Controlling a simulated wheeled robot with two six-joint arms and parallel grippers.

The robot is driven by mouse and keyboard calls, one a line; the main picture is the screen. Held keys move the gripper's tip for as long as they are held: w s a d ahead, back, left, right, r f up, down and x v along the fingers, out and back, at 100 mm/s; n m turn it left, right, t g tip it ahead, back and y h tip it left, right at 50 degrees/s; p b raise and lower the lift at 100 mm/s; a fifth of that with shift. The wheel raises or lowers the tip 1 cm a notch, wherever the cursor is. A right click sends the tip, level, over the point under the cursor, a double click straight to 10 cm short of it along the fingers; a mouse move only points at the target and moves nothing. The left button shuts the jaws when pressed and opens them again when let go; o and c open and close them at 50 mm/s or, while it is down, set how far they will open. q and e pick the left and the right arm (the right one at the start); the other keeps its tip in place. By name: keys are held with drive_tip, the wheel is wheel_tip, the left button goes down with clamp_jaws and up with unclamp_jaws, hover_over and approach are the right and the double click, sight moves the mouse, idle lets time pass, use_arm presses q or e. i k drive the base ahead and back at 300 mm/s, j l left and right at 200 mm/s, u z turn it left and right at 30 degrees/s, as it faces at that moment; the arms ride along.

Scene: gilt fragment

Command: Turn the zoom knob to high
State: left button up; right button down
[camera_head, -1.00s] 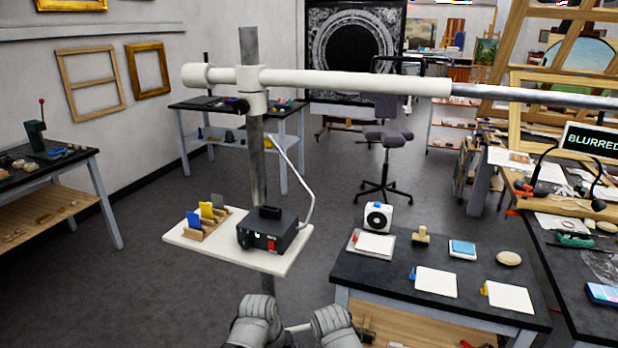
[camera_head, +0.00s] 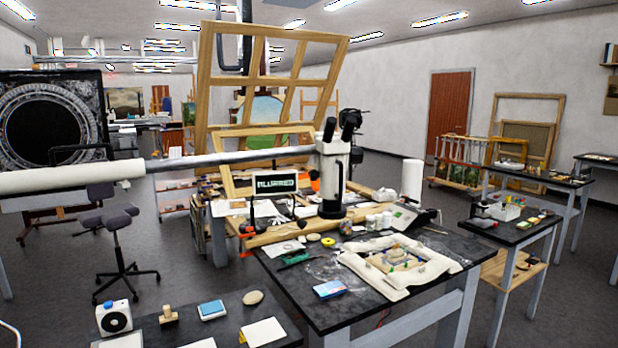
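A white microscope head (camera_head: 333,165) with black eyepieces (camera_head: 338,130) hangs at the end of a horizontal boom (camera_head: 235,158), over the dark workbench. A dark part shows on its right side, but I cannot make out a zoom knob or its setting at this distance. A small display (camera_head: 276,184) left of the microscope reads "BLURRED". Neither of my grippers is in view.
The workbench (camera_head: 330,312) holds a padded white frame (camera_head: 360,268), a blue box (camera_head: 330,289), jars and tools. A lower dark table (camera_head: 172,334) with pads stands in front left. A stool (camera_head: 113,235) stands at left, with open floor around it.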

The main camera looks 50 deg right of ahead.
sight(314, 174)
drive_tip(key=z, duration=1.65)
